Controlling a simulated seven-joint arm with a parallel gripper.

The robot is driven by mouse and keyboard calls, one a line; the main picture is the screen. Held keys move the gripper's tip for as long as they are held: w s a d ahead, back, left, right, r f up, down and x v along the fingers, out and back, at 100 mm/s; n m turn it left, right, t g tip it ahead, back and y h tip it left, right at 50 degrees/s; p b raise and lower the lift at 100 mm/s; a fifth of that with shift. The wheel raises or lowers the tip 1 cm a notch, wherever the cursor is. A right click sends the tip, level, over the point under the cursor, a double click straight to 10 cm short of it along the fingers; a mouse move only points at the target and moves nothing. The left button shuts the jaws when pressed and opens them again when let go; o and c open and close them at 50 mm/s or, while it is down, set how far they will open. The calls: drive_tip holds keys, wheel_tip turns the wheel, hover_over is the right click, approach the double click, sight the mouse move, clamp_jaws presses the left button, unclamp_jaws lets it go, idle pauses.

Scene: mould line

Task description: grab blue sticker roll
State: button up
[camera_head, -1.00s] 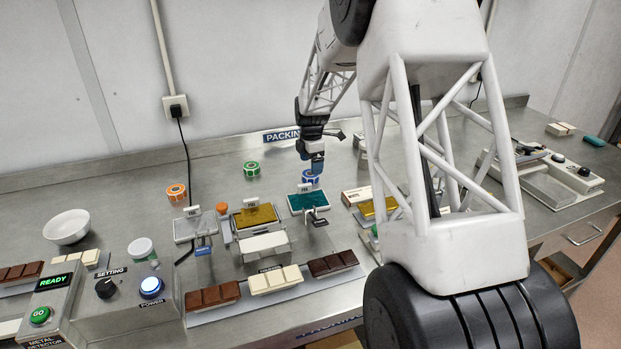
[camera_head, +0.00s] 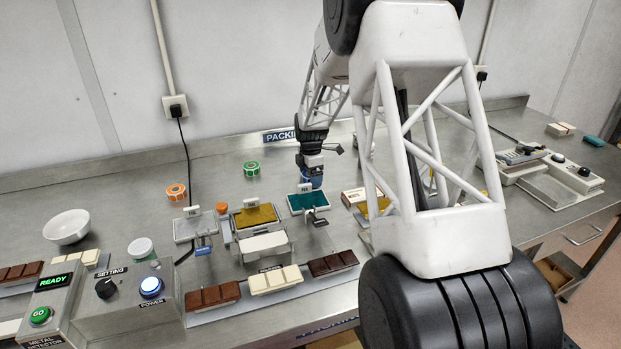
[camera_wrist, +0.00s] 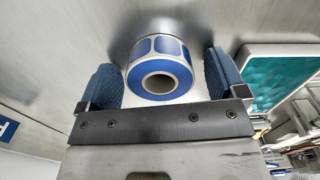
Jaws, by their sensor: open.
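The blue sticker roll (camera_wrist: 160,68) stands on the steel bench in the wrist view, with a white core and blue labels on its side. My gripper (camera_wrist: 165,78) is open, with one blue-grey finger on each side of the roll. Small gaps seem to show between the fingers and the roll, and I cannot tell whether either touches. In the head view my gripper (camera_head: 312,178) is low over the bench behind the teal tray, and it hides most of the roll.
The teal tray (camera_head: 300,203) with its small sign stands just in front of my gripper. A green roll (camera_head: 251,168) and an orange roll (camera_head: 176,192) stand to the left. Chocolate bars (camera_head: 333,263) lie along the front. Bare bench lies between the green roll and my gripper.

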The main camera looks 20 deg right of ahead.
idle(0.3)
drive_tip(key=c, duration=1)
drive_tip(key=shift+r, duration=0.15)
wheel_tip(320, 180, up, 10)
idle(0.6)
